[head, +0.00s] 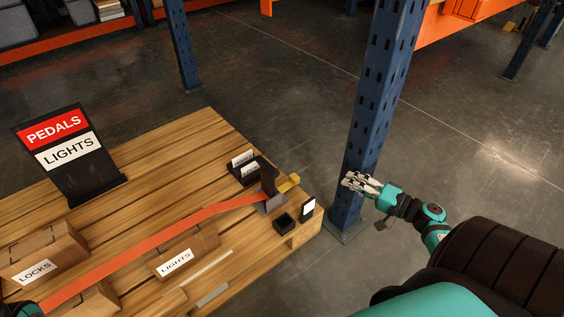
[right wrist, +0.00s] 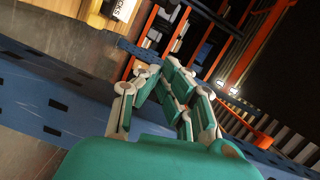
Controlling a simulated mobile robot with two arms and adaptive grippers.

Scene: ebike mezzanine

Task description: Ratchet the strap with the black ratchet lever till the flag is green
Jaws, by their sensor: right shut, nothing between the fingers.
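An orange strap (head: 150,243) runs across the wooden pallet over the cartons to a ratchet near the pallet's right corner. The black ratchet lever (head: 268,181) stands upright on its grey base, with a yellow piece (head: 290,183) beside it. I cannot make out a green flag. My right gripper (head: 352,182) is shut and empty, right of the ratchet and apart from it, in front of the blue post. Its closed fingers also show in the right wrist view (right wrist: 170,75). A teal part of my left arm shows at the lower left corner; its fingers do not show.
A blue upright post (head: 374,110) stands close to my right gripper. The pallet (head: 190,135) bears a PEDALS/LIGHTS sign (head: 75,155), a LIGHTS carton (head: 195,245), a LOCKS carton (head: 45,250), a card holder (head: 245,170) and a small black box (head: 285,222).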

